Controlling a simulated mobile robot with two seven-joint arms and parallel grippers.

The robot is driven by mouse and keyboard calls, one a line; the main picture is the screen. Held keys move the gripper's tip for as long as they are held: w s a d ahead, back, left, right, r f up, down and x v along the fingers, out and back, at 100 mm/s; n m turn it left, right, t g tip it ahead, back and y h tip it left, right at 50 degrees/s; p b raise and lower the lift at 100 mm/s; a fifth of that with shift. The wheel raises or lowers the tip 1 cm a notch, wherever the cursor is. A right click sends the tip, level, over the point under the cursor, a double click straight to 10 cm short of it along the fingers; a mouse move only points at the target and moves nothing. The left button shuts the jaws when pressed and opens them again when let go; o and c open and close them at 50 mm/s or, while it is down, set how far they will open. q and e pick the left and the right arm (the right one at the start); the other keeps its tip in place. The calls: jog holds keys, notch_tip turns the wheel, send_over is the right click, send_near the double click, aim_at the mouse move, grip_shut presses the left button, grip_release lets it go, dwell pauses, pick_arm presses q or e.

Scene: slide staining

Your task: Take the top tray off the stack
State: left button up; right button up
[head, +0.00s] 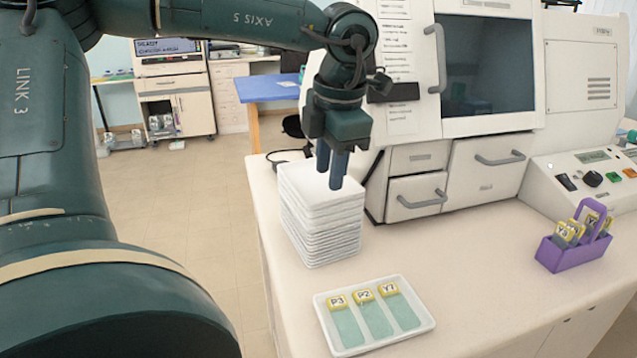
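A stack of white trays (322,225) stands near the left edge of the counter. The top tray (300,186) lies level on the stack and looks empty. My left gripper (330,185) points down over the top tray, with a narrow gap showing between its two blue fingers. Nothing shows between them. The fingertips overlap the tray's back right part in the picture; I cannot tell whether they touch it. My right gripper is out of view.
A white tray with three labelled slides (376,322) lies in front of the stack. A purple slide rack (574,254) stands at the right. A large white machine (478,170) with drawers stands behind the stack. The counter's middle (465,255) is clear.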

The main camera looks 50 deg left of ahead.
aim_at(329, 199)
pick_arm(q)
jog(key=shift+w+a+f+p, duration=0.1)
jog(key=shift+w+f+p, duration=0.05)
jog(key=shift+f, duration=0.75)
jog(key=shift+w+a+f+p, duration=0.15)
jog(key=shift+f, duration=0.75)
jog(key=shift+w+a+f+p, duration=0.1)
jog(key=shift+w+f+p, duration=0.05)
jog(key=shift+f, duration=0.75)
jog(key=shift+c, duration=0.2)
grip_shut()
